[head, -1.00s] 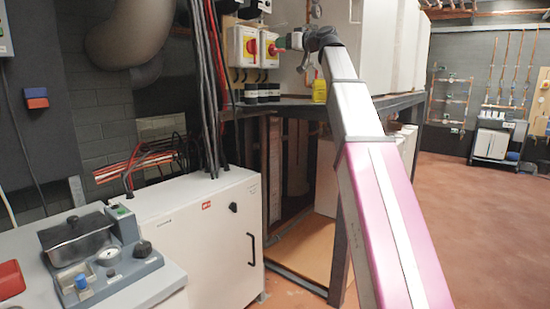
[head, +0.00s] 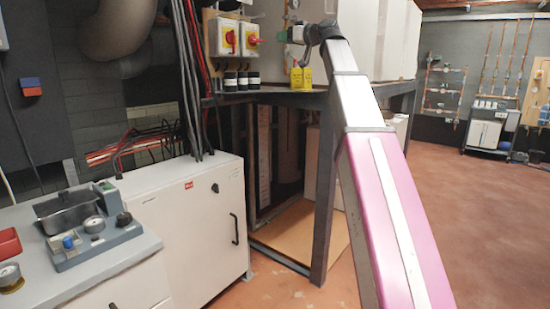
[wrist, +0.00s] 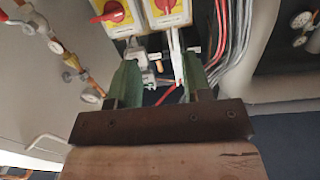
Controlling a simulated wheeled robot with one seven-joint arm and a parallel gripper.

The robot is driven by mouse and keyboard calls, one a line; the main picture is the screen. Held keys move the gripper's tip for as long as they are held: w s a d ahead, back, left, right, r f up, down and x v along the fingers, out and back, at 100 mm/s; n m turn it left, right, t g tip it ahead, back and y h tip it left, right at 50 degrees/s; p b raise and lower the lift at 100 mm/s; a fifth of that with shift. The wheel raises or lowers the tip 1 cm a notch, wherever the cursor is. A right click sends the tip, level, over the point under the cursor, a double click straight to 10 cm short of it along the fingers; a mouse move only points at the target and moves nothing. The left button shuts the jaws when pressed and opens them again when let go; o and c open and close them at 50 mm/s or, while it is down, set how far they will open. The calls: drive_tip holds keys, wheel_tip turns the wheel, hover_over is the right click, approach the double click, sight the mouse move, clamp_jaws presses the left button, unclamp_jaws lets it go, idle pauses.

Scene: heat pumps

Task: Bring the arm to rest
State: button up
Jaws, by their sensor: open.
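My arm (head: 380,190) reaches up and away from the lower right of the head view. My gripper shows in the wrist view (wrist: 158,75) as two green fingers standing apart with a gap between them, nothing held.
A white cabinet (head: 190,225) with cables above is at left. Open red floor (head: 470,220) lies to the right. Copper pipes with gauges (wrist: 68,55) show in the wrist view.

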drive_tip(key=s+d+f+m+g+h, duration=0.1)
drive_tip(key=d+f+m+g+h, duration=0.2)
drive_tip(key=f, duration=2)
drive_tip(key=d+f+m+g+h, duration=0.1)
drive_tip(key=d+f+m+h, duration=0.2)
drive_tip(key=f, duration=2.1)
drive_tip(key=s+d+f+m+g+h, duration=0.1)
drive_tip(key=s+d+f+g+h, duration=0.1)
drive_tip(key=s+f, duration=0.7)
drive_tip(key=s+d+f+m+g+h, duration=0.1)
drive_tip(key=s+d+f+g+h, duration=0.1)
drive_tip(key=s+f, duration=0.7)
drive_tip(key=s+d+f+m+g+h, duration=0.2)
drive_tip(key=s+d+f, duration=0.3)
drive_tip(key=f, duration=1.3)
drive_tip(key=s+h, duration=0.1)
drive_tip(key=s, duration=0.3)
drive_tip(key=shift+f+g+h, duration=0.25)
drive_tip(key=shift+g+h, duration=0.15)
